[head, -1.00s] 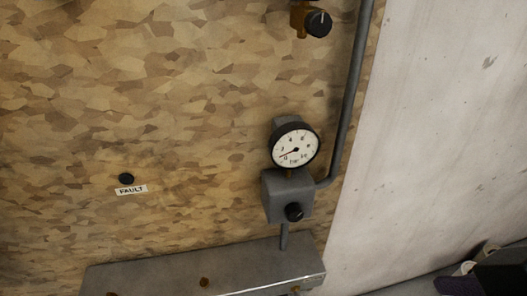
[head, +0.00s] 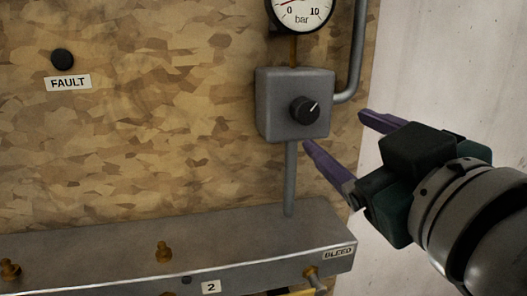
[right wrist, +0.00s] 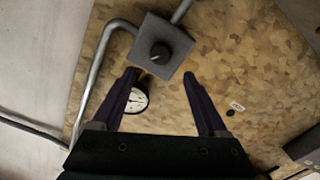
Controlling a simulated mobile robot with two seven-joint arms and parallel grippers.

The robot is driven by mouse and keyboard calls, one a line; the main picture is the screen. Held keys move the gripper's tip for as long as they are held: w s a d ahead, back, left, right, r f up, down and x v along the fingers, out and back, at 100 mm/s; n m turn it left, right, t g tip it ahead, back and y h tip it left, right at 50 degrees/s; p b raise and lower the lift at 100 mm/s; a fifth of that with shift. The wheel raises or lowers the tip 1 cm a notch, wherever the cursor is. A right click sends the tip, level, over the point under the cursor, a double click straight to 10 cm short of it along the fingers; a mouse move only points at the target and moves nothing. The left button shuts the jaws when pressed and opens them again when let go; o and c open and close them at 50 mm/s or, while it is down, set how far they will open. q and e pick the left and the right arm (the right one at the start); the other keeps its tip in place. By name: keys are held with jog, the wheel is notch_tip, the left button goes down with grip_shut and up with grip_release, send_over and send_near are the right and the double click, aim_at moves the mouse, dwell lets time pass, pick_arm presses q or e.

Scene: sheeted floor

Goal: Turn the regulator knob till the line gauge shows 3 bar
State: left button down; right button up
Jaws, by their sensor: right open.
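The regulator is a grey box (head: 275,92) with a black knob (head: 305,110) on its front; a white line on the knob points up and right. The knob also shows in the right wrist view (right wrist: 161,51). In the right wrist view the gauge (right wrist: 137,101) is partly behind a finger, too small to read. My right gripper (head: 335,130) is open and empty, right of and below the knob, apart from it. My left gripper is out of view.
A grey manifold (head: 110,250) with brass fittings and a BLEED label juts out below. A grey pipe (head: 358,50) runs up right of the box. A black round button (head: 62,59) with a FAULT label is at left. The board between is clear.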

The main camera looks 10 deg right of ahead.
aim_at(308, 113)
jog(key=w+p, duration=0.1)
jog(key=w, duration=0.9)
jog(key=shift+a, duration=0.2)
grip_shut()
dwell(0.3)
